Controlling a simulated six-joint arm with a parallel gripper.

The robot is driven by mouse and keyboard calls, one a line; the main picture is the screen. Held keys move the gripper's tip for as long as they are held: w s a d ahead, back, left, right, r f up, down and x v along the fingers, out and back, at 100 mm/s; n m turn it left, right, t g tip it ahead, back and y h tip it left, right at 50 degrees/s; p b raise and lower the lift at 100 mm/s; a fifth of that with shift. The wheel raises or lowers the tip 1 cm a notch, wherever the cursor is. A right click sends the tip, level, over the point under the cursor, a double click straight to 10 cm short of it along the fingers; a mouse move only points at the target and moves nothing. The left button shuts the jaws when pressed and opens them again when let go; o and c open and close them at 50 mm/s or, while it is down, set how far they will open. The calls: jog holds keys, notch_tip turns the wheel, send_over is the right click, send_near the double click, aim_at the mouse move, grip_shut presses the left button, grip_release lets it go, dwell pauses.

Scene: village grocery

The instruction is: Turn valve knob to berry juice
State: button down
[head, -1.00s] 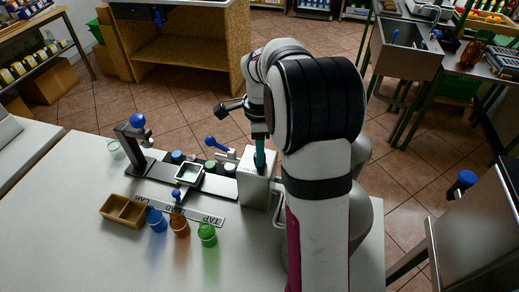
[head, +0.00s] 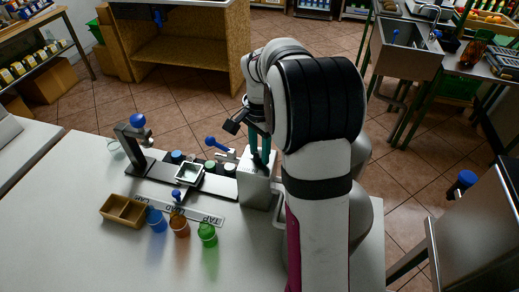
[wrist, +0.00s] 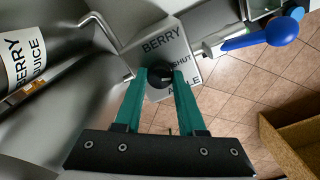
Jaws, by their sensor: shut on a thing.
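The valve box (head: 256,190) is a grey block at the right end of the dark rail on the white table. In the wrist view its top plate (wrist: 180,45) reads BERRY at the upper side, SHUT at the right and APPLE below. A small dark round knob (wrist: 159,84) sits on it between my fingertips. My gripper (wrist: 160,74) has two teal fingers, one on each side of the knob, shut on it. It points down onto the box in the head view (head: 261,160). The fingers partly cover the knob, and I cannot tell which way its pointer faces.
A metal container labelled BERRY JUICE (wrist: 25,55) is at the left in the wrist view. A blue-knobbed lever (wrist: 262,36) sticks out beside the box. Blue, orange and green cups (head: 207,234) and a wooden tray (head: 122,211) stand at the front left.

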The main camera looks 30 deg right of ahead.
jog(key=n, duration=0.4)
jog(key=shift+n, duration=0.3)
jog(key=n, duration=0.3)
jog(key=shift+r+n, duration=0.1)
jog(key=shift+n, duration=0.2)
jog(key=n, duration=0.4)
jog(key=shift+n, duration=2)
jog(key=c, duration=0.5)
grip_release()
